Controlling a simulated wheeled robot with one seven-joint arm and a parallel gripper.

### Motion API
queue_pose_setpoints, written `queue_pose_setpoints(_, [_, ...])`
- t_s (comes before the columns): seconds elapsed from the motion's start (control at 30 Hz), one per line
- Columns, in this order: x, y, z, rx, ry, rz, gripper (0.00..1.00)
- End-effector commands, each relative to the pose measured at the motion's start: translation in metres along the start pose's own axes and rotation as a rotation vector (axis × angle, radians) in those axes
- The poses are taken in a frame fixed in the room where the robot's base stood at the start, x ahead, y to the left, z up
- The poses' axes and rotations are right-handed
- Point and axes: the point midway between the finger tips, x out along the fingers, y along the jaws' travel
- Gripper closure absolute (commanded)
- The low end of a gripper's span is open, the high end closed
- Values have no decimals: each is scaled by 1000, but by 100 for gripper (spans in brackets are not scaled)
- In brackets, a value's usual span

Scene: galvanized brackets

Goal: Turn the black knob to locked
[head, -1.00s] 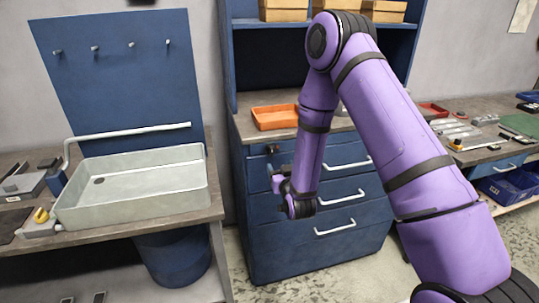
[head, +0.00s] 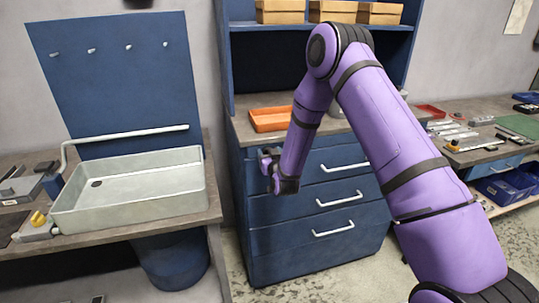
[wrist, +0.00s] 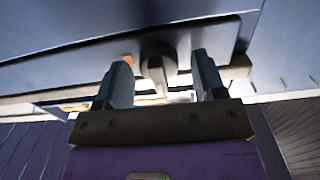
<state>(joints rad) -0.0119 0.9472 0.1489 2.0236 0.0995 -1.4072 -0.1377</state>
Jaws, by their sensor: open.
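The black knob (wrist: 157,62) shows in the wrist view on the blue cabinet face (wrist: 215,40). It lies between the two fingers of my gripper (wrist: 162,78), with a visible gap on each side. The gripper is open and I see no finger touching the knob. In the head view my gripper (head: 267,156) is at the upper left of the blue drawer cabinet (head: 265,240), and the knob is hidden behind it. The knob's locked mark cannot be made out. A small orange patch (wrist: 128,60) shows left of the knob in the wrist view.
The cabinet has several drawers with white handles (head: 340,167) right of my gripper. An orange tray (head: 270,119) sits on its top. A grey sink basin (head: 130,195) on a bench stands to the left. There is open floor (head: 350,270) in front.

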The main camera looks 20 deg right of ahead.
Motion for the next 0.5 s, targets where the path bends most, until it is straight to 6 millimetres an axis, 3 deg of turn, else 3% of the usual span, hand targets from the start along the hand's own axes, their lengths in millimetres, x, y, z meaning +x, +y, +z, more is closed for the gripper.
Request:
queue_pose_setpoints(0.13, [0, 0, 0, 0, 0, 0, 39])
queue_pose_setpoints(0.33, [0, 0, 0, 0, 0, 0, 84])
queue_pose_setpoints(0.5, [0, 0, 0, 4, 0, 1, 84])
